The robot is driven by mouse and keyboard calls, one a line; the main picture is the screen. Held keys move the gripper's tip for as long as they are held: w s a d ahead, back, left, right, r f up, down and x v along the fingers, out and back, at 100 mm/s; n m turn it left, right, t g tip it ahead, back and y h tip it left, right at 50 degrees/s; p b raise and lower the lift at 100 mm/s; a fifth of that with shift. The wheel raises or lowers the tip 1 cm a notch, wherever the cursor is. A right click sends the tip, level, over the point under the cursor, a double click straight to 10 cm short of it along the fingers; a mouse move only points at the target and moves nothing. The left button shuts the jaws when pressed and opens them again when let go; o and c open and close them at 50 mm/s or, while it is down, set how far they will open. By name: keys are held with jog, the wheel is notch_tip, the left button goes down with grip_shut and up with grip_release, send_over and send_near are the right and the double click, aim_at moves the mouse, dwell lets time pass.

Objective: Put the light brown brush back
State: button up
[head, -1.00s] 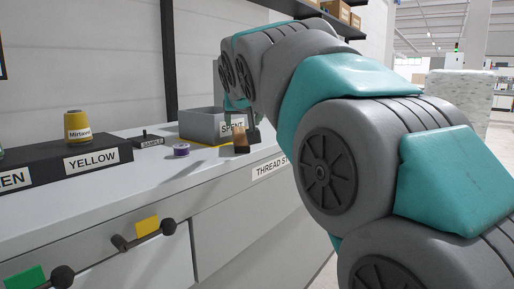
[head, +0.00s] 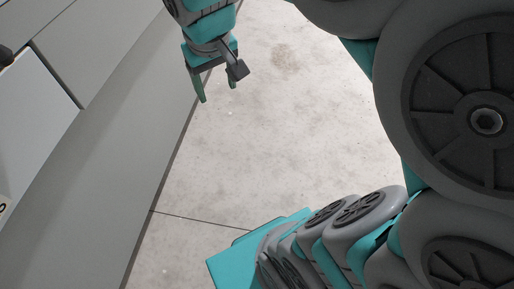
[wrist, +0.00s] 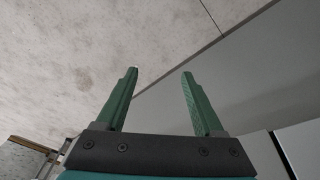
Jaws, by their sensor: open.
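My gripper (head: 217,93) hangs over bare floor at the top of the head view, beside the grey cabinet. Its green fingers are apart. In the wrist view the two fingers (wrist: 160,73) stand well apart with nothing between them. The light brown brush is in neither current view. In the earlier head frame a small brown item stood near the front edge of the bench, by the grey SPENT bin; whether it is the brush I cannot tell.
The grey cabinet (head: 110,150) fills the left of the head view, with a paler surface (head: 35,120) at the far left. Open concrete floor (head: 280,130) lies right of it. The cabinet side (wrist: 260,80) also shows at right in the wrist view.

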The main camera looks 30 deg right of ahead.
jog(key=s+f+g, duration=0.2)
jog(key=s+f, duration=0.3)
jog(key=s, duration=0.4)
jog(key=s+d+f+g, duration=0.1)
jog(key=s+f+g, duration=0.1)
jog(key=s+f, duration=0.3)
jog(key=s, duration=0.4)
jog(key=shift+d+m+y, duration=0.3)
jog(key=shift+y, duration=0.1)
